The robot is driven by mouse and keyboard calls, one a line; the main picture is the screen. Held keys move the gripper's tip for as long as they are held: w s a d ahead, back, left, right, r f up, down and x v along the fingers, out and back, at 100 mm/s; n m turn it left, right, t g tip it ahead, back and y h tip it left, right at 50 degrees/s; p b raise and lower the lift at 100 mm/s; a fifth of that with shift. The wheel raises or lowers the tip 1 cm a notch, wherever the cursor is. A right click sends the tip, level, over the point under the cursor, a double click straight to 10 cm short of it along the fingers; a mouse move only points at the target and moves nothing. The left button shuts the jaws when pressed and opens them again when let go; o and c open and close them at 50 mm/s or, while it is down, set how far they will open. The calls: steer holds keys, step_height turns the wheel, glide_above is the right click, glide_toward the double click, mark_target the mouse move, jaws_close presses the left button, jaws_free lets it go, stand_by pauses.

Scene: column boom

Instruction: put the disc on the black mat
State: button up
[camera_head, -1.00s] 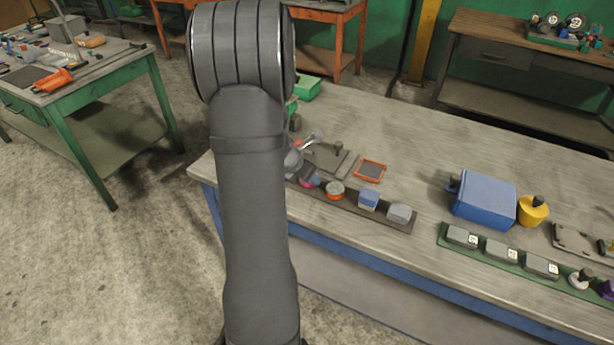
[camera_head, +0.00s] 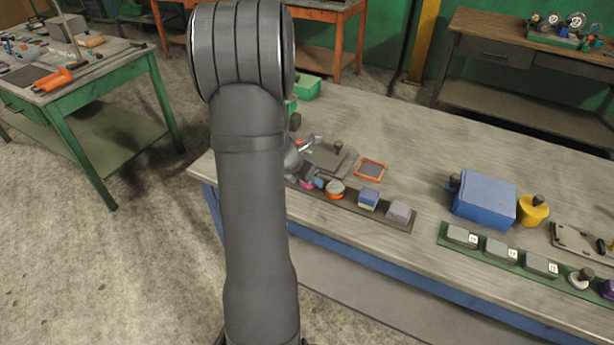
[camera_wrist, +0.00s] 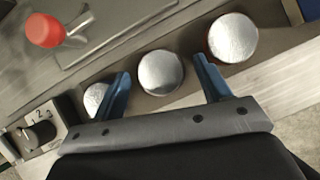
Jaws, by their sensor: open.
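My gripper (camera_wrist: 162,68) is open, its two blue fingers apart in the wrist view. A round silver-topped piece (camera_wrist: 158,74) shows between the fingertips; I cannot tell whether they touch it. Another silver round top with a red edge (camera_wrist: 232,38) lies to the right, and a smaller one (camera_wrist: 96,98) is left of the left finger. In the head view these round pieces stand in a row on a dark strip (camera_head: 388,219), partly hidden by my gripper. I cannot tell which is the disc. A dark square with an orange rim (camera_head: 370,170), possibly the black mat, lies behind the row.
A blue-and-white block (camera_head: 368,200) and a grey block (camera_head: 399,212) stand on the strip. A grey plate with a knob (camera_head: 326,158) lies behind. A red knob (camera_wrist: 44,30) is near the gripper. A blue box (camera_head: 485,199) and yellow piece (camera_head: 532,210) stand right.

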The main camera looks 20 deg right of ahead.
steer(key=v, duration=1.1)
steer(key=shift+a+r, duration=0.2)
steer(key=shift+r, duration=0.1)
steer(key=shift+s+f, duration=0.1)
steer(key=x, duration=1.2)
